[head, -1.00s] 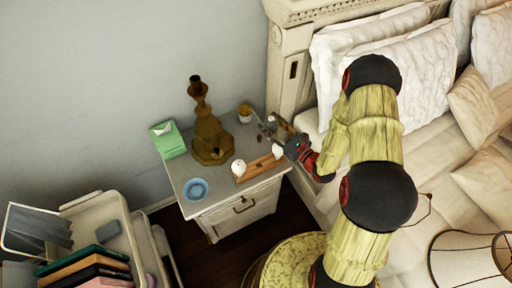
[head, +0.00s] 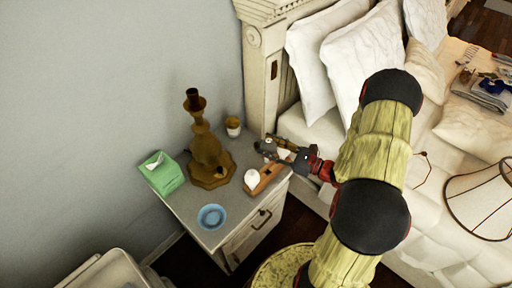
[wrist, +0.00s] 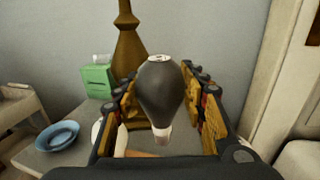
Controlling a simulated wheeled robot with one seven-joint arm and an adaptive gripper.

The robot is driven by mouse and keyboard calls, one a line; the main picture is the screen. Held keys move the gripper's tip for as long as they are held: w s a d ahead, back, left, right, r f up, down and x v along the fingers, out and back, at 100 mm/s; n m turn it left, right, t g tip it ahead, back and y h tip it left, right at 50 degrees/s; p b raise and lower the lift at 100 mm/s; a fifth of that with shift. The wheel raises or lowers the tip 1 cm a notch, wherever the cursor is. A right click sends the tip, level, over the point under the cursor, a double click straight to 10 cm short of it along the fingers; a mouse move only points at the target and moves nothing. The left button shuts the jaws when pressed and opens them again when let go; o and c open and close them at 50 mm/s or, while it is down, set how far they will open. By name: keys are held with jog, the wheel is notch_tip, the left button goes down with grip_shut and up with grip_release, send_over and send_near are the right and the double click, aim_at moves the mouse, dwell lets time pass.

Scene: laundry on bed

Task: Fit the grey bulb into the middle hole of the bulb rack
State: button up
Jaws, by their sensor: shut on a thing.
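The grey bulb (wrist: 160,92) is dark, with a metal disc on top and a narrow pale part below. It stands roughly upright between the fingers of my gripper (wrist: 160,100), which is shut on it. In the head view my gripper (head: 274,148) is over the back right of the nightstand, just behind the bulb rack (head: 268,178). The rack is a wooden bar with a white bulb (head: 250,177) at its left end. Another white shape (head: 284,154) shows near its right end, partly covered by my gripper. The middle hole cannot be made out.
On the nightstand (head: 232,232) stand a brass candlestick (head: 208,160), a green tissue box (head: 161,172), a blue bowl (head: 211,216) and a small cup (head: 233,126). The bed headboard (head: 255,75) is close behind my gripper. The front middle of the top is clear.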

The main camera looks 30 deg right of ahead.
aim_at(269, 162)
jog(key=shift+s+d+f, duration=0.1)
jog(key=shift+d, duration=0.05)
dwell(0.4)
jog(key=shift+f+b, duration=2.15)
jog(key=shift+f, duration=1.9)
jog(key=shift+f+b, duration=0.45)
jog(key=shift+f, duration=0.35)
jog(key=o, duration=1.1)
jog(key=shift+o, duration=0.4)
jog(key=v, duration=1.2)
jog(key=shift+r, duration=0.1)
